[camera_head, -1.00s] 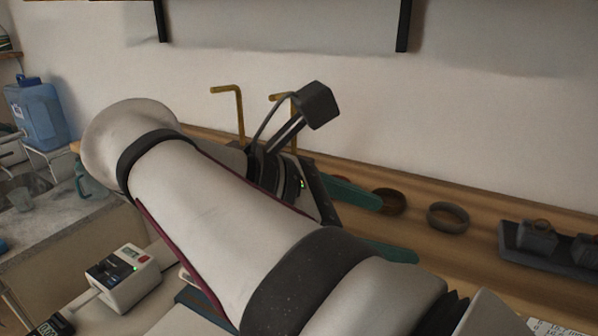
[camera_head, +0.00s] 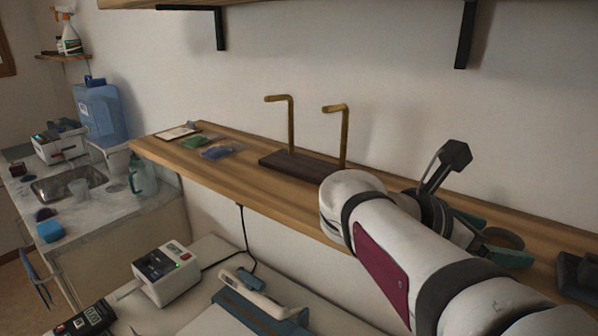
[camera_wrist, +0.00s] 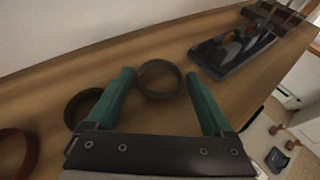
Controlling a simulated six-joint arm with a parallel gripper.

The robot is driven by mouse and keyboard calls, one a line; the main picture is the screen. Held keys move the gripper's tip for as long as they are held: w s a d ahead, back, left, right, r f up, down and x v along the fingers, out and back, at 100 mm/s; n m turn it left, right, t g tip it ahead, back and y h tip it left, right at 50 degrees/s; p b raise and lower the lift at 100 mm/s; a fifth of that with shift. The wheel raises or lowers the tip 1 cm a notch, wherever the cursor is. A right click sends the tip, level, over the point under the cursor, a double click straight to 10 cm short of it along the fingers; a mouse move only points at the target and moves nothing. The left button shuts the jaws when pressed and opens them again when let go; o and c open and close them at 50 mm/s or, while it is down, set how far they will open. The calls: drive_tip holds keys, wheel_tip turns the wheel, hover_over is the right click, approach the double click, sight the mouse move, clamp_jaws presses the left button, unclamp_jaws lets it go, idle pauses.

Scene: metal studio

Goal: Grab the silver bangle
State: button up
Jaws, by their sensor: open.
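The silver bangle, a dull grey ring (camera_wrist: 143,86), lies flat on the wooden shelf in the wrist view. My gripper (camera_wrist: 159,76) is open, its two green fingers reaching toward either side of this ring. The ring sits near the fingertips, closer to the left one, and I cannot tell whether they touch. In the head view my gripper (camera_head: 508,241) is over the shelf at the right. A ring shows between its fingers there, partly hidden, and I cannot tell which it is.
In the wrist view, a darker brown ring (camera_wrist: 70,112) lies left of the left finger, partly behind it. A reddish ring (camera_wrist: 30,148) is further left. A dark tray (camera_wrist: 222,70) stands at upper right. Two brass hooks (camera_head: 291,130) rise from a dark base on the shelf.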

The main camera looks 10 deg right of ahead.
drive_tip(key=c, duration=1.1)
drive_tip(key=shift+c, duration=0.2)
drive_tip(key=shift+r, duration=0.15)
